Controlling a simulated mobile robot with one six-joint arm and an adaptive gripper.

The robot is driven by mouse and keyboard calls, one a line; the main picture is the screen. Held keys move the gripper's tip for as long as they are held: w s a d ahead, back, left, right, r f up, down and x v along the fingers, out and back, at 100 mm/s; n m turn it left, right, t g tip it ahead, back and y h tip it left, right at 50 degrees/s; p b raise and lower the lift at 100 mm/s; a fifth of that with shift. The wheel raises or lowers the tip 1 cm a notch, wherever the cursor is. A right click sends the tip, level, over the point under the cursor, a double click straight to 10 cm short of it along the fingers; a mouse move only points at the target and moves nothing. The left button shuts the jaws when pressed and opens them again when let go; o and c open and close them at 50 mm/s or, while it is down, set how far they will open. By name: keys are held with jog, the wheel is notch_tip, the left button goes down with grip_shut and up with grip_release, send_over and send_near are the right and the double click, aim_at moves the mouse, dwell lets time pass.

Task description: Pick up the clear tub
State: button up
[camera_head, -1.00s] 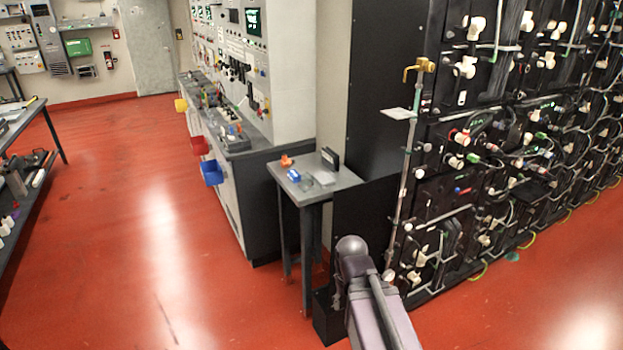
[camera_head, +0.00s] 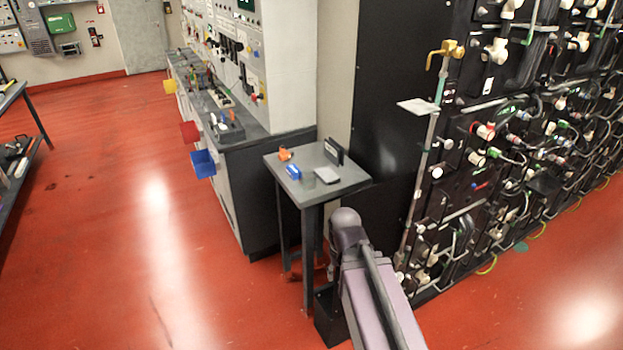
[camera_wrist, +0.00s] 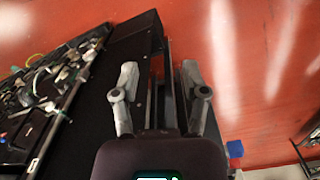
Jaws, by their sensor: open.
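I cannot make out a clear tub for certain. A small flat pale grey item (camera_head: 327,175) on the small grey side table (camera_head: 345,183) in the head view may be it, but it is too small to tell. My gripper (camera_wrist: 158,74) is open and empty in the wrist view, its two fingers apart over the dark floor-level structure and red floor. In the head view only my arm shows, in front of the side table; my gripper is not visible there.
The table also holds an orange item (camera_head: 285,154), a blue item (camera_head: 293,172) and a dark upright block (camera_head: 333,151). A black battery rack (camera_head: 470,180) with cables stands on the right, a bench with a blue bin (camera_head: 203,164) on the left.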

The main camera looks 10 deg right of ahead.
jog(key=shift+w+a, duration=0.2)
jog(key=shift+a, duration=0.15)
jog(key=shift+o, duration=0.2)
jog(key=o, duration=0.4)
jog(key=shift+a, duration=0.1)
jog(key=shift+o, duration=0.8)
jog(key=shift+w+a+f, duration=0.1)
jog(key=shift+w, duration=0.25)
jog(key=w+r+n+t+y+b, duration=0.2)
jog(key=w+n+t+y+b, duration=0.5)
jog(key=w, duration=1.8)
jog(key=w+d+r+m+t+h, duration=0.2)
jog(key=w+t, duration=0.3)
jog(key=w, duration=0.3)
jog(key=shift+d+r+m+t, duration=0.3)
jog(key=shift+d+r+m, duration=0.15)
jog(key=shift+d, duration=0.3)
